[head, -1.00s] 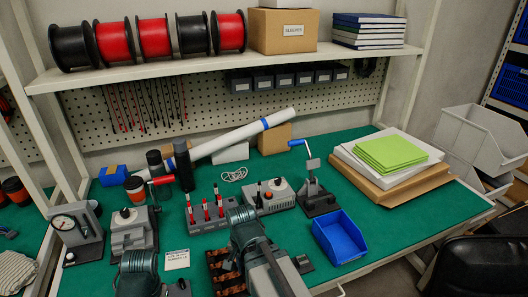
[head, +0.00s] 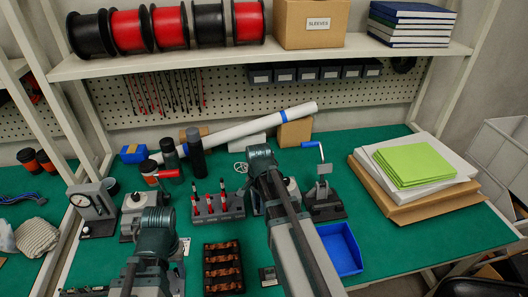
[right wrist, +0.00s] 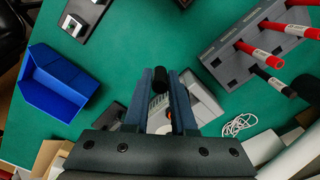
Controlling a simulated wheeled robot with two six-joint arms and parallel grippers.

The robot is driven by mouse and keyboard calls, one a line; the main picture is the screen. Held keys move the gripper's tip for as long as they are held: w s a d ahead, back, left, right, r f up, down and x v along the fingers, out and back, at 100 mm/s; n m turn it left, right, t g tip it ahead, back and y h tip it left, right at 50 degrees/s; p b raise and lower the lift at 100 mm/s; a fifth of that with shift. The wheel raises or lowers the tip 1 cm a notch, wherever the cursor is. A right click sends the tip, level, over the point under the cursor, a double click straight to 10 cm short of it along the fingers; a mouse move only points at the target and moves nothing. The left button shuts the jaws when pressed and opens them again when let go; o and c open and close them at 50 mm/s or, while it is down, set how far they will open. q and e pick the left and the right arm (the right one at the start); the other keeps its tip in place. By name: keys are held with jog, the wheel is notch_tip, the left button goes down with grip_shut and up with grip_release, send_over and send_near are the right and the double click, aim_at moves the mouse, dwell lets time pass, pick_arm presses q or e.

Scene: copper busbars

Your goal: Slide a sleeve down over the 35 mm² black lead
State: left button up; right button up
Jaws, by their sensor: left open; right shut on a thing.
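My right gripper (right wrist: 164,80) is shut on a small black piece (right wrist: 160,80), which looks like a sleeve seen end-on. In the head view my right gripper (head: 258,160) is right of the lead rack, its fingertips hidden by the wrist. The grey lead rack (head: 228,212) holds upright red and black leads. In the right wrist view the rack (right wrist: 228,68) is at the upper right, with a black labelled lead (right wrist: 272,82) beside red leads (right wrist: 260,55). The held piece is apart from them. My left gripper (head: 156,228) is low at the left, fingertips not clear.
A grey device (head: 291,190) stands partly behind my right arm. A press with a blue handle (head: 322,180) and a blue bin (head: 340,250) are to the right. A tray of copper pieces (head: 223,267) lies in front of the rack. Dark cylinders (head: 194,153) stand behind it.

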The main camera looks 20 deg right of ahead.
jog(key=shift+m, duration=0.8)
jog(key=w+d+r+p, duration=0.1)
jog(key=w+r+p, duration=0.1)
jog(key=r, duration=0.1)
jog(key=w+d+r+p, duration=0.2)
jog(key=w, duration=0.1)
jog(key=w+d+r+p, duration=0.2)
jog(key=w+r, duration=0.1)
jog(key=shift+w+d+r, duration=0.1)
jog(key=shift+d+r, duration=0.05)
jog(key=shift+r, duration=0.2)
pick_arm(q)
jog(key=shift+r+b, duration=1.45)
jog(key=shift+r, duration=1.2)
pick_arm(e)
jog(key=shift+f, duration=1.65)
pick_arm(q)
jog(key=shift+f+b, duration=0.55)
pick_arm(e)
jog(key=shift+f, duration=0.55)
pick_arm(q)
jog(key=shift+f+b, duration=0.35)
pick_arm(e)
jog(key=shift+f, duration=0.35)
pick_arm(q)
jog(key=shift+f+b, duration=0.3)
pick_arm(e)
jog(key=shift+f, duration=0.3)
